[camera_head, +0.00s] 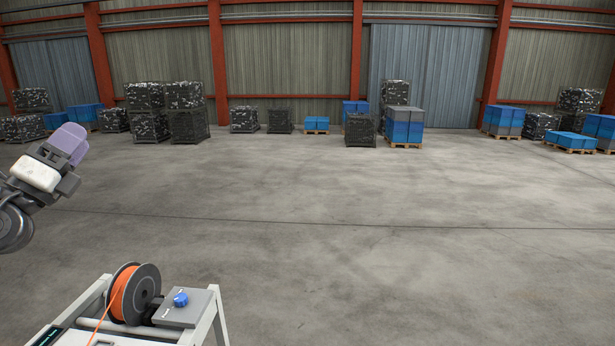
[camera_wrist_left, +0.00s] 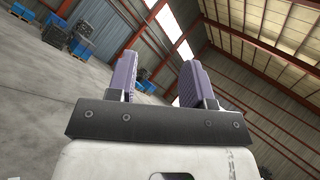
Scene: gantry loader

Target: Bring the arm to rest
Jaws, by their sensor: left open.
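My left gripper (camera_head: 69,143) is raised at the left edge of the head view, above the floor and up and left of a small machine frame. Its purple fingers point up and to the right. In the left wrist view the two purple fingers (camera_wrist_left: 156,82) stand apart with nothing between them, so it is open and empty. My right gripper shows in neither view.
A light metal frame (camera_head: 219,318) at the bottom left carries a spool of orange cord (camera_head: 122,296) and a grey box with a blue knob (camera_head: 181,300). Stacked crates and pallets (camera_head: 403,126) stand far off along the wall. The concrete floor (camera_head: 400,250) between is clear.

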